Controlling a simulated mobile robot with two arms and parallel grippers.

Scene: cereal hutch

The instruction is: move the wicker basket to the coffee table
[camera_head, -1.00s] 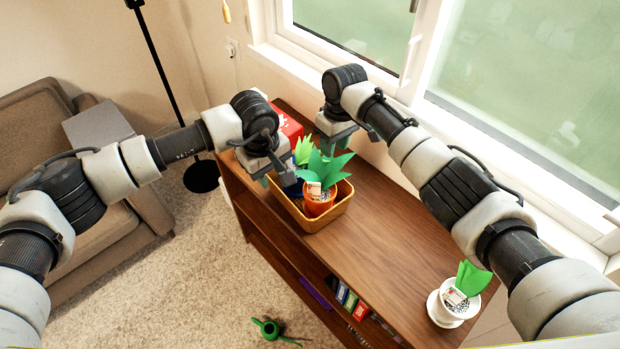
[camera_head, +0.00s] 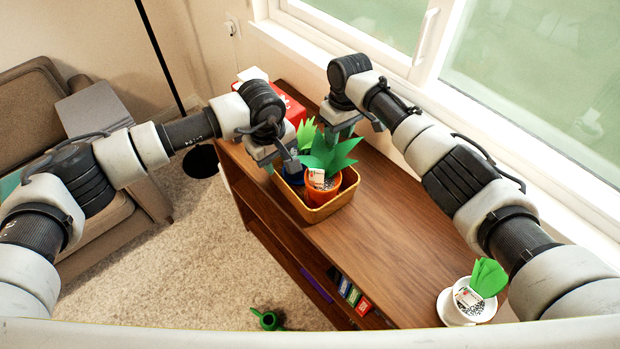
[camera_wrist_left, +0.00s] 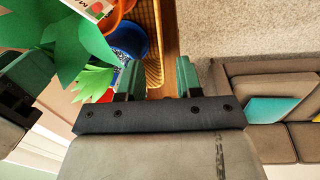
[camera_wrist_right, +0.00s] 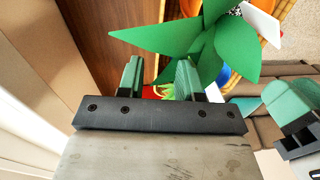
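The wicker basket (camera_head: 313,215) sits on the wooden cabinet top and holds an orange-potted plant (camera_head: 320,190) and a blue-potted plant (camera_head: 292,175). My left gripper (camera_head: 279,163) is at the basket's left side, fingers apart. In the left wrist view its open fingers (camera_wrist_left: 158,78) line up on either side of the basket wall (camera_wrist_left: 155,45). My right gripper (camera_head: 345,130) is at the basket's far right side. In the right wrist view its fingers (camera_wrist_right: 157,75) are apart, with green leaves close by. Contact with the basket cannot be told. I cannot identify a coffee table.
A red box (camera_head: 290,105) stands behind the basket on the cabinet (camera_head: 390,240). A white-potted plant (camera_head: 470,298) stands on its near right end. A window is at the right, a brown sofa (camera_head: 30,110) at the left. A green watering can (camera_head: 268,320) lies on the carpet.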

